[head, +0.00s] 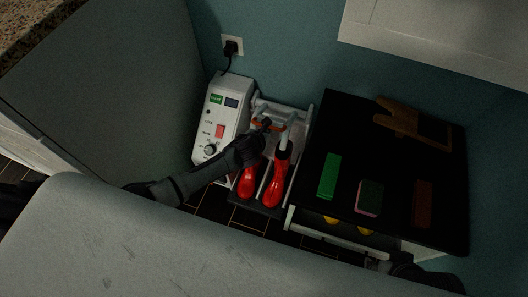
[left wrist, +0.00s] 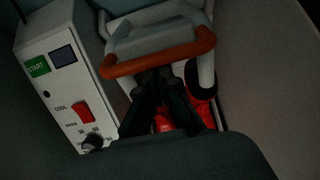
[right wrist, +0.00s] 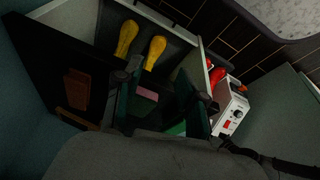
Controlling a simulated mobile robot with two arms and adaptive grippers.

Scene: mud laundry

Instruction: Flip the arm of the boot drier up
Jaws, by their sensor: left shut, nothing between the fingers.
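The boot drier has a white control box (head: 224,118) with a red switch and a dial, and a pale tubular frame with an orange handle. In the left wrist view the orange handle (left wrist: 160,60) crosses the upper middle, with pale tubes behind it. A pair of red boots (head: 274,186) stands at the drier's front. My left gripper (head: 267,126) is shut and empty at the handle. Its fingertips (left wrist: 166,76) lie just below the bar; I cannot tell whether they touch it. My right gripper (right wrist: 168,82) is open, over by the black-topped cabinet, away from the drier.
The black-topped cabinet (head: 392,150) stands right of the drier, carrying a green block (head: 328,176), other blocks and a wooden item. Yellow boots (right wrist: 154,52) sit in its open compartment. A grey panel (head: 120,90) flanks the drier's left. A pale surface fills the foreground.

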